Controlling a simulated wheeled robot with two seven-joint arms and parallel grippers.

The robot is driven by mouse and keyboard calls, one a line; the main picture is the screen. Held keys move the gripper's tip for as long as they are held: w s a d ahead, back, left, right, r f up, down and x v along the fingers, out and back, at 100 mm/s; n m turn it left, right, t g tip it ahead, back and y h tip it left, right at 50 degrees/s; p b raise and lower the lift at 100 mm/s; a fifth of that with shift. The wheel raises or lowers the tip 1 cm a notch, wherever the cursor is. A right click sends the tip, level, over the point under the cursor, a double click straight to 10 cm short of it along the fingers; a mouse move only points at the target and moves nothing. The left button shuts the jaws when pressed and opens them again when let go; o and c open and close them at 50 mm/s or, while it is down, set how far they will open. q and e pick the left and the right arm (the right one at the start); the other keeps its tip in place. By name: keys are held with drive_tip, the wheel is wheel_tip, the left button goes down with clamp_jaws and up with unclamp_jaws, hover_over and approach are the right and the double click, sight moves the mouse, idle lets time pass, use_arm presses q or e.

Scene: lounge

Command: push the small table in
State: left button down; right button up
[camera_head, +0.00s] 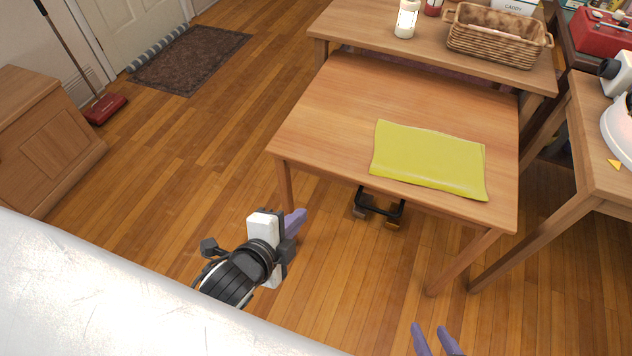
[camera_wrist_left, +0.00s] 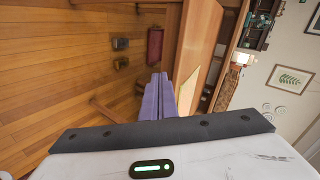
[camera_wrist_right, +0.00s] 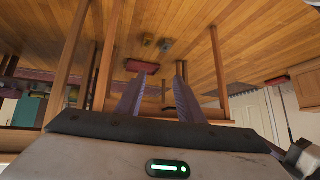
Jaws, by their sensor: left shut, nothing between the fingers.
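The small table (camera_head: 330,110) is a low wooden table with a yellow-green sheet (camera_head: 430,158) lying on its top. Its far end sits beneath the edge of a taller wooden table (camera_head: 350,22), and most of its top sticks out towards me. My left gripper (camera_head: 296,222) is shut and empty, in front of the small table's near left leg and apart from it. Its purple fingers (camera_wrist_left: 158,97) are together in the left wrist view. My right gripper (camera_head: 437,340) is open and empty at the bottom of the head view, in front of the table's near edge.
A basket (camera_head: 497,35) and a white jar (camera_head: 406,18) stand on the taller table. Another table (camera_head: 598,150) stands close on the right. A black-framed object (camera_head: 378,208) is on the floor under the small table. Bare floor lies to the left, before a cabinet (camera_head: 45,135).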

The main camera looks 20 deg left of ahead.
use_arm(q)
drive_tip(key=w+r+m, duration=0.1)
drive_tip(key=w+m, duration=0.1)
drive_tip(key=b, duration=0.4)
approach(325, 171)
drive_tip(key=s+f+x, duration=0.1)
drive_tip(key=x, duration=0.4)
drive_tip(key=shift+w+d+m+t+y, duration=0.15)
drive_tip(key=shift+w+m+t+y, duration=0.15)
drive_tip(key=shift+w, duration=0.5)
